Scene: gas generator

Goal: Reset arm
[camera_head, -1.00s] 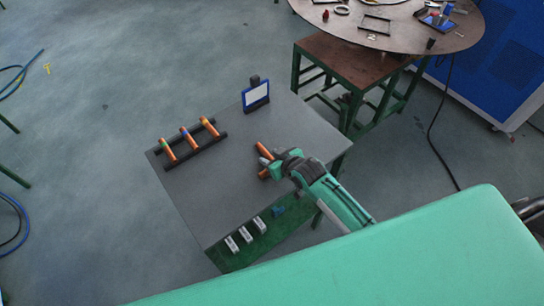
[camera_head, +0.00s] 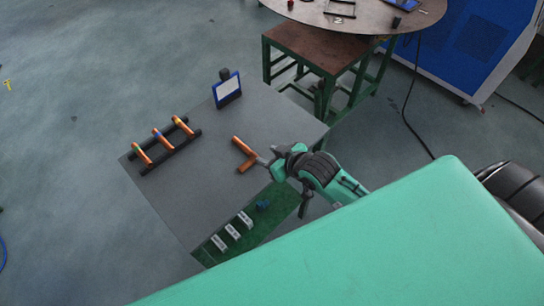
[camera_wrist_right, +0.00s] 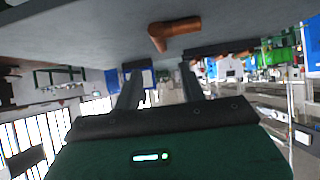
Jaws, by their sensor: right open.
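My right gripper (camera_head: 265,162) is over the right part of the grey table (camera_head: 205,185), and its arm comes in from the right. In the right wrist view its two dark fingers (camera_wrist_right: 160,88) stand apart with nothing between them. An orange bent piece (camera_head: 243,155) lies on the table just left of the gripper. It also shows in the right wrist view (camera_wrist_right: 174,32), beyond the fingers and clear of them. My left gripper is not in view.
A black rack (camera_head: 165,146) with orange bars lies on the table's left. A blue-framed panel (camera_head: 227,89) stands at the back edge. Several white labelled pieces (camera_head: 232,230) sit on the green front strip. A round table (camera_head: 365,18) and blue cabinet (camera_head: 480,40) stand behind.

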